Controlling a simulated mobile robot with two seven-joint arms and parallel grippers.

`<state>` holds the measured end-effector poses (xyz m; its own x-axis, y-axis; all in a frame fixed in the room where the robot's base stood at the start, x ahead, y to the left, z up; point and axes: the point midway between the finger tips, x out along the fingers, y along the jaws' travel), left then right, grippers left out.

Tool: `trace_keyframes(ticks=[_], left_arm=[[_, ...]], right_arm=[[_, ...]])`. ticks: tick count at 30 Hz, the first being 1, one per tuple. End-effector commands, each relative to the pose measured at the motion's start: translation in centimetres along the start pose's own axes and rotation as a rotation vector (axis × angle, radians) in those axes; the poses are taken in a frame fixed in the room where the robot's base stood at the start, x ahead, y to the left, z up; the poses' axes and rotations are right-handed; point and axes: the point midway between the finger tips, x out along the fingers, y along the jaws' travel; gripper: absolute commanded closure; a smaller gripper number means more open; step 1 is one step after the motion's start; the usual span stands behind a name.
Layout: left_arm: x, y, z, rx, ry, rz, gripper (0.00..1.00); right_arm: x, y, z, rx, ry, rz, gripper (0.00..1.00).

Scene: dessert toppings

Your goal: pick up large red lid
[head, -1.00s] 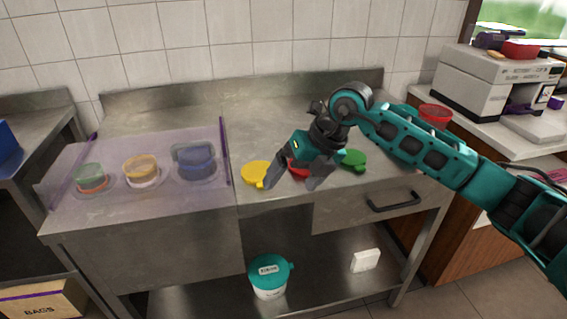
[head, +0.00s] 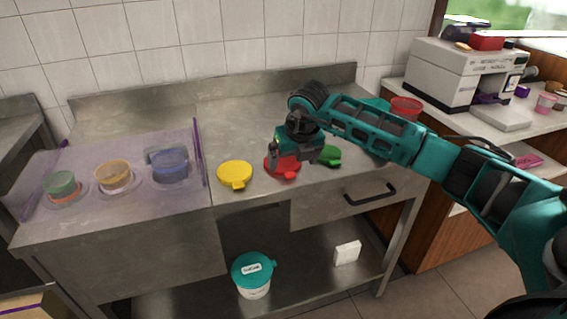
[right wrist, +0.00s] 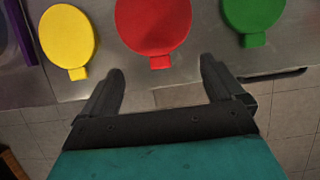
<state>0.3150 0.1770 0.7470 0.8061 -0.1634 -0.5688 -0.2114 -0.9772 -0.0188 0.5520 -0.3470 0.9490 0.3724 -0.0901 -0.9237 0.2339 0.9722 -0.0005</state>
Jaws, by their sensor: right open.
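The large red lid (head: 284,170) lies flat on the steel counter, between a yellow lid (head: 235,174) and a green lid (head: 330,156). My right gripper (head: 276,154) is over the red lid in the head view and hides part of it. In the right wrist view the red lid (right wrist: 153,26) lies ahead of the fingers, its tab pointing toward the gap between them. The right gripper (right wrist: 160,82) is open and empty, apart from the lid. My left gripper is not in view.
A clear case (head: 196,150) with lidded cups stands left of the lids. A red bowl (head: 406,107) and a white machine (head: 458,75) are on the right counter. A teal-lidded tub (head: 253,272) and a white box (head: 347,253) sit on the lower shelf.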

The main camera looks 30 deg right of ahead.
Motion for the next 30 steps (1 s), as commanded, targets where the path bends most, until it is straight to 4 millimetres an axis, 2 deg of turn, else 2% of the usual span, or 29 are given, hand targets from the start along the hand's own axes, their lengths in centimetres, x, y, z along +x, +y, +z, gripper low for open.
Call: trace_keyframes(ticks=[6,15,30], left_arm=[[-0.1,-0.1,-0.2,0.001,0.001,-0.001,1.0],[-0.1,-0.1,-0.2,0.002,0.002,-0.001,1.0],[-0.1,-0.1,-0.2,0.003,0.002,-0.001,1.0]], right_arm=[[3.1,0.1,-0.2,0.001,0.002,0.001,0.05],[3.7,0.1,-0.2,0.0,0.0,0.0,0.05],[3.6,0.1,-0.2,0.0,0.0,0.0,0.52]])
